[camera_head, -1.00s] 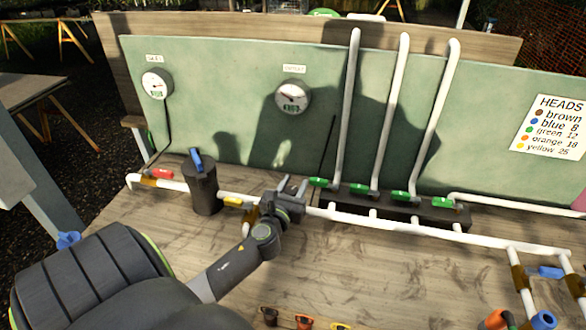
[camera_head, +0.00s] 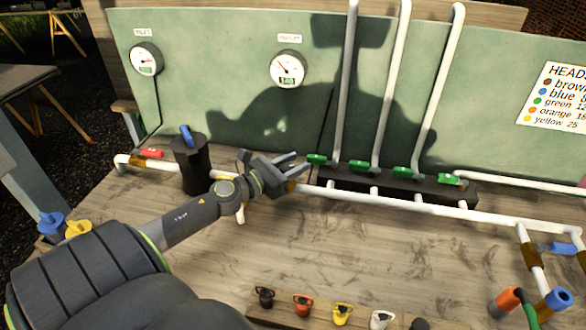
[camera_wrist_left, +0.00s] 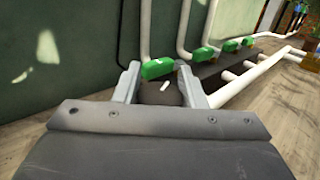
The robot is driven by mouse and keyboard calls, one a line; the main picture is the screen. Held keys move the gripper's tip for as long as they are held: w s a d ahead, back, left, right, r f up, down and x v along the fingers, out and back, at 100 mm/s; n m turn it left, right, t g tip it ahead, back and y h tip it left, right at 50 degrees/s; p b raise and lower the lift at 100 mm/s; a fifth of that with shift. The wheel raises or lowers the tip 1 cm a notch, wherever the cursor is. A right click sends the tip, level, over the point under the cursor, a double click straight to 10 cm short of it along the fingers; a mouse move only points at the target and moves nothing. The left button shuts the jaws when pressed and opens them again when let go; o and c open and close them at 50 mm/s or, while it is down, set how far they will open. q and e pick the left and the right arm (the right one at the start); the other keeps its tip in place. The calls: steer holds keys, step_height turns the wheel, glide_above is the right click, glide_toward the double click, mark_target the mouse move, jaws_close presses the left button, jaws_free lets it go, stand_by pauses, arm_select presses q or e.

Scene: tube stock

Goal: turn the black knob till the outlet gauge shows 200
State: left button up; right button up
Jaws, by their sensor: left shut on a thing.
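The black knob (camera_wrist_left: 160,92) has a white mark and sits between the fingers of my left gripper in the left wrist view. My left gripper (camera_head: 292,168) is shut on it, at the pipe left of the green valves; the hand mostly hides the knob in the head view. The outlet gauge (camera_head: 289,68) is a round white dial on the green board above the gripper. Its needle points to the upper left, and its small digital figure is too small to read. My right gripper is not in view.
Green-handled valves (camera_head: 358,166) stand on a dark block right of my gripper, with white riser pipes behind. A black cylinder with a blue handle (camera_head: 191,165) stands to the left. The inlet gauge (camera_head: 146,60) is farther left. Coloured heads (camera_head: 342,314) line the front rack.

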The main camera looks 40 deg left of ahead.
mark_target(293, 164)
arm_select(q)
steer(key=shift+h, duration=0.3)
steer(key=o, duration=1)
steer(key=shift+r, duration=0.1)
step_height(293, 164, up, 10)
steer(key=p, duration=0.8)
